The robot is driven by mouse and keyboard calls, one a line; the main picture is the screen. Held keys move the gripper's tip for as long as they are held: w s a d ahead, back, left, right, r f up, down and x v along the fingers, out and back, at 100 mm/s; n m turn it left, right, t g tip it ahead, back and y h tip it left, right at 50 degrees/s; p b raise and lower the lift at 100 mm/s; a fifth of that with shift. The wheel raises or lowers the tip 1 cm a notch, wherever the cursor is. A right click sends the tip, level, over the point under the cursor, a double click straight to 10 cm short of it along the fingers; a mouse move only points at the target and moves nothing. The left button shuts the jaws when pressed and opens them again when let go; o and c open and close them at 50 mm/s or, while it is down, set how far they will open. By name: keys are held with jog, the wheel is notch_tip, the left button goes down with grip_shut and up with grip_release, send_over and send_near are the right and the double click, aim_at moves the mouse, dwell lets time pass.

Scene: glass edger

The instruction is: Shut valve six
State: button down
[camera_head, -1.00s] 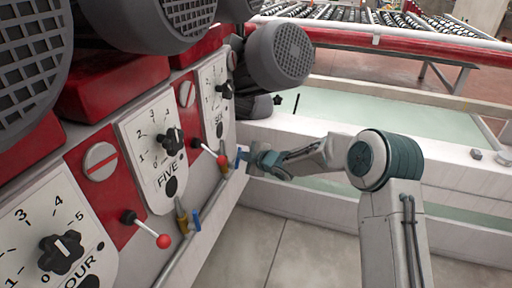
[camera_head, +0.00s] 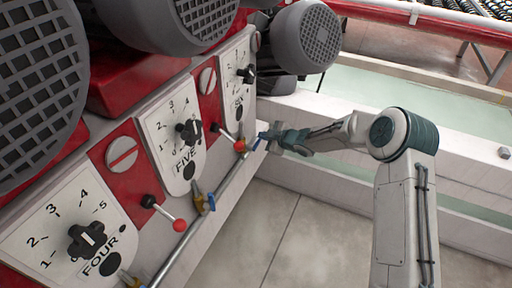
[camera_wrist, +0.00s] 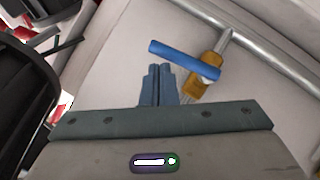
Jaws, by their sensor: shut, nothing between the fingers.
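The valve under the SIX panel has a blue bar handle (camera_wrist: 185,60) on a brass body (camera_wrist: 204,78), joined to a grey pipe in the wrist view. The handle lies crosswise to the brass body. In the head view the handle (camera_head: 254,145) is small and partly hidden near my gripper (camera_head: 266,135). In the wrist view my gripper's fingers (camera_wrist: 158,84) are together and empty, just beside the handle's left half. I cannot tell whether they touch it. The SIX panel (camera_head: 238,85) is above it on the machine's side.
Valve five (camera_head: 201,200), with a blue handle, sits nearer on the same pipe (camera_head: 192,238). Red-knobbed levers (camera_head: 180,225) stick out from the panels. Grey motors (camera_head: 308,37) overhang the panels. The tiled floor (camera_head: 275,230) is clear below my arm.

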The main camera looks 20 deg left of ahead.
jog(key=shift+w+d+f, duration=0.25)
jog(key=shift+w+f, duration=0.1)
jog(key=shift+f, duration=0.05)
jog(key=shift+r, duration=0.1)
dwell(0.5)
jog(key=d+r+p, duration=0.2)
jog(key=d+r, duration=0.7)
jog(key=shift+s, duration=0.15)
jog(key=shift+r, duration=0.1)
